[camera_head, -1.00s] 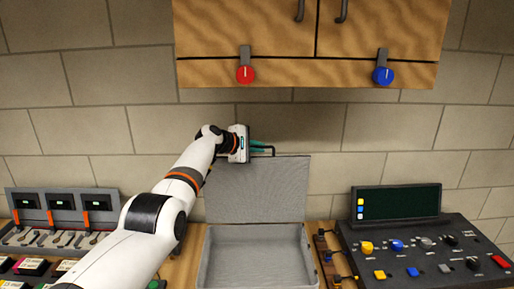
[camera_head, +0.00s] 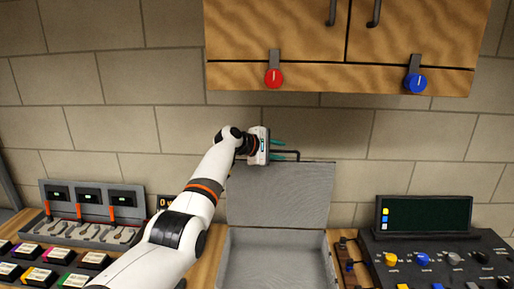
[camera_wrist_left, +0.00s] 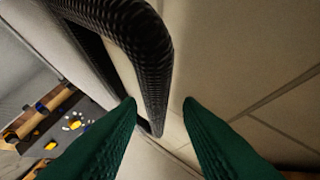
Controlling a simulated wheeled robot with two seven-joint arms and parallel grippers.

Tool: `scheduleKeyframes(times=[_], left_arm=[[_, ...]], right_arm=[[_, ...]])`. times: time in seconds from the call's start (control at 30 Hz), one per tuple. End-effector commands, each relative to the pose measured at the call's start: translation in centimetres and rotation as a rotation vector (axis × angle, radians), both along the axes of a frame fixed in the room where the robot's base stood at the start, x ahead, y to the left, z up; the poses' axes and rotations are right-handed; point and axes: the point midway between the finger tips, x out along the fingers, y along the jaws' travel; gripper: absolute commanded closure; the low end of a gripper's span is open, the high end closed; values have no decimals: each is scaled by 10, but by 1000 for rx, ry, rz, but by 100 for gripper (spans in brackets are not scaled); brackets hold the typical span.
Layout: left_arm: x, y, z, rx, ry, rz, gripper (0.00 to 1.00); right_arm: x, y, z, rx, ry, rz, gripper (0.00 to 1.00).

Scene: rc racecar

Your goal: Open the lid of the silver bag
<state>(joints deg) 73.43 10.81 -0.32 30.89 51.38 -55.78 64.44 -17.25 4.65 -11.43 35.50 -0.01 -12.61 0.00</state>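The silver bag is a grey case whose lid (camera_head: 278,195) stands upright at the back, open above the empty base (camera_head: 275,265). A black handle (camera_head: 288,153) sticks up at the lid's top edge. My left gripper (camera_head: 280,148) is at the top of the lid, beside the handle. In the left wrist view the green fingertips (camera_wrist_left: 160,102) are spread apart. The black textured handle (camera_wrist_left: 155,65) shows there just beyond and between the fingertips; I cannot tell if it touches them. My right gripper is not in view.
A control panel (camera_head: 430,262) with coloured knobs and a dark screen stands to the right. A rack of tools (camera_head: 92,215) and several small boxes are at the left. A wooden cabinet (camera_head: 340,45) with red and blue knobs hangs above; the brick wall is close behind.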

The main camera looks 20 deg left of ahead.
Motion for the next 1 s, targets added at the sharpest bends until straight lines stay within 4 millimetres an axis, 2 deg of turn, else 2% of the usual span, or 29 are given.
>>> scheduleKeyframes(times=[0.17, 0.6, 0.8, 1.0], left_arm=[[-16, 9, 4, 5, -1, 0, 67], [-69, 42, 32, 5, 0, 2, 67], [-79, 48, 38, 4, 2, 0, 67], [-80, 48, 39, 5, 3, 0, 67]], right_arm=[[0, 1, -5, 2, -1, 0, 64], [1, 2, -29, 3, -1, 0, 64], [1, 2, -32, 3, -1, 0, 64], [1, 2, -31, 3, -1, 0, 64]])
